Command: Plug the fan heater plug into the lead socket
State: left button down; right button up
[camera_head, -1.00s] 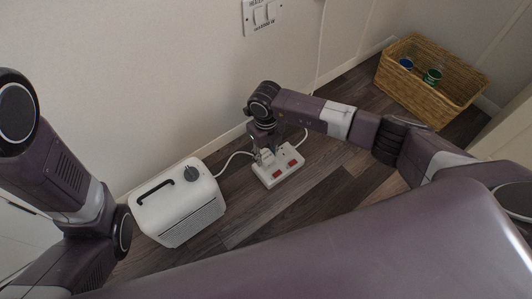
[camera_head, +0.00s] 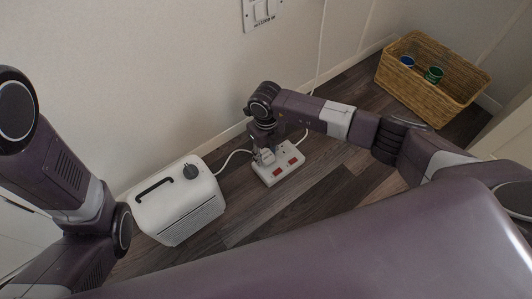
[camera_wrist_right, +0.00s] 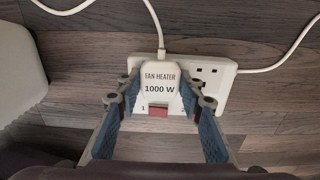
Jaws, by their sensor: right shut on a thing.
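The white fan heater plug (camera_wrist_right: 158,84), labelled "FAN HEATER 1000 W", is between the fingers of my right gripper (camera_wrist_right: 159,92) in the right wrist view. The gripper is shut on it. The white lead socket (camera_head: 279,168) lies on the floor with red switches; in the wrist view the lead socket (camera_wrist_right: 216,72) shows directly behind the plug, which covers its left outlet. I cannot tell whether the pins are in. The right outlet is bare. The white fan heater (camera_head: 178,200) stands left of the socket. My left gripper is out of view; only its arm shows.
A wicker basket (camera_head: 431,78) with a blue and a green item stands at the back right. A wall switch plate (camera_head: 262,11) is above. White cables run from the plug and the socket. Wooden floor (camera_head: 300,200) in front is clear.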

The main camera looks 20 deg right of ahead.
jog(key=shift+f+b, duration=0.35)
jog(key=shift+f, duration=0.2)
jog(key=shift+d+f, duration=0.1)
jog(key=shift+f, duration=0.1)
jog(key=o, duration=1.2)
jog(key=shift+f, duration=0.15)
jog(key=shift+r, duration=0.25)
notch_tip(320, 180, up, 12)
jog(key=shift+f, duration=0.1)
